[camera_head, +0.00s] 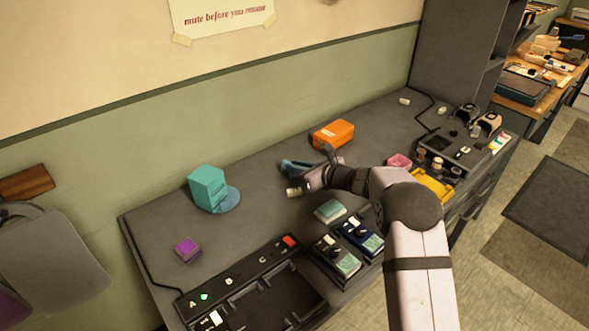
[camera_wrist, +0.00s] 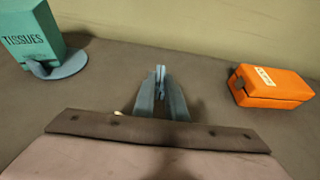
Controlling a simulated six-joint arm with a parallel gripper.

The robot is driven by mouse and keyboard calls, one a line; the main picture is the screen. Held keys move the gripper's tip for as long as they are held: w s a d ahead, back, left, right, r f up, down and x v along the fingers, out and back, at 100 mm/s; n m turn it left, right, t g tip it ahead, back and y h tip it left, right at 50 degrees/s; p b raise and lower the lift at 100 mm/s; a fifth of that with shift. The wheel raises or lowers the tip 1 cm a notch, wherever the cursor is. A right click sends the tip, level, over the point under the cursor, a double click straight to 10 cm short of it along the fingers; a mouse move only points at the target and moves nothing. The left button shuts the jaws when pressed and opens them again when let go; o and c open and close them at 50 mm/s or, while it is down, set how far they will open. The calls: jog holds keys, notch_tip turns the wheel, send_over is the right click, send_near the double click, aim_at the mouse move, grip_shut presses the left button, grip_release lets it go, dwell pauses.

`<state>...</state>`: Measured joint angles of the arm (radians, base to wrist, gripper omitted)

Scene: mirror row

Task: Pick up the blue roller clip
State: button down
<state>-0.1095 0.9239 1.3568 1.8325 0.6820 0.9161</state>
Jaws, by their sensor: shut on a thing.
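My gripper (camera_wrist: 160,76) is shut on the blue roller clip (camera_wrist: 161,73), a small light-blue piece pinched between the two blue-grey fingertips in the wrist view. Most of the clip is hidden by the fingers. In the head view my gripper (camera_head: 288,165) points left over the back middle of the grey desk (camera_head: 265,220), and the clip cannot be told apart from the fingers there. I cannot tell whether the clip touches the desk.
An orange box (camera_head: 333,134) stands close behind to the right; a teal tissue box (camera_head: 207,187) on a blue disc (camera_head: 228,200) is to the left. A small cream cylinder (camera_head: 294,192) lies close to the gripper. A black control panel (camera_head: 262,305) is at the front.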

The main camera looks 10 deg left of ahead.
notch_tip(320, 180, up, 9)
jog(key=shift+r, duration=0.15)
dwell(0.4)
